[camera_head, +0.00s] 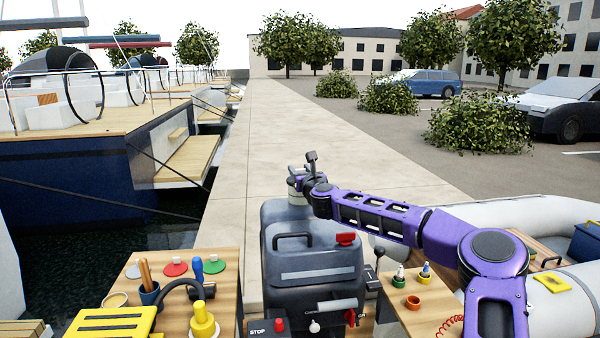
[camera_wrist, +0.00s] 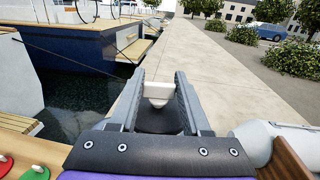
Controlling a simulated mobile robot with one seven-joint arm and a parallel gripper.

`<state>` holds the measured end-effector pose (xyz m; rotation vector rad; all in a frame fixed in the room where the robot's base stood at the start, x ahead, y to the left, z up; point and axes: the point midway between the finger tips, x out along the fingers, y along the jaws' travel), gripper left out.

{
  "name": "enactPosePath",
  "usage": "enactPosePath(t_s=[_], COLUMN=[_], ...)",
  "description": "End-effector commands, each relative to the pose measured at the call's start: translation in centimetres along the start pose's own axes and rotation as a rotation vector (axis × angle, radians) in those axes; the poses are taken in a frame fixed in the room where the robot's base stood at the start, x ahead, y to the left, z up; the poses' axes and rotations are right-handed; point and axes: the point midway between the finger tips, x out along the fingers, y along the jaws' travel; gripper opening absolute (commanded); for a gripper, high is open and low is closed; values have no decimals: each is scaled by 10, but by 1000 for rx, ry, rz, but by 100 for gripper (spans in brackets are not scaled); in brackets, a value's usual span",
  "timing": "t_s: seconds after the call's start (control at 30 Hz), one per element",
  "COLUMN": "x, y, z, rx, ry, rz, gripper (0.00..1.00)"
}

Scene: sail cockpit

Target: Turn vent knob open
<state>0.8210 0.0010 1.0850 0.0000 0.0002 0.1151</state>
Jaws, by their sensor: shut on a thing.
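My gripper (camera_head: 297,180) is at the top back of a large dark grey tank-like body (camera_head: 315,258), reaching in from the right. In the wrist view my gripper's two grey fingers (camera_wrist: 160,74) stand on either side of a small white knob (camera_wrist: 158,90), shut on it. The knob sits above a dark round part (camera_wrist: 160,119) seen between the fingers. In the head view the knob is mostly hidden by the gripper. I cannot tell how far the knob is turned.
A red knob (camera_head: 346,239) and a black handle (camera_head: 293,238) are on the grey body. A small wooden table (camera_head: 398,312) and a grey inflatable boat (camera_head: 565,213) are at right. The walkway beyond is clear.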

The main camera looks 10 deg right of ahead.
Motion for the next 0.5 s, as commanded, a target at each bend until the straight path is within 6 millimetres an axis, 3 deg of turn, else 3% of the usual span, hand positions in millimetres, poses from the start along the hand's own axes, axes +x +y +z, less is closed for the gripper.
enactPosePath(t_s=[0.5], x=[1], y=[-3], z=[6], rx=[3], ry=[-1], rz=[446], gripper=[0])
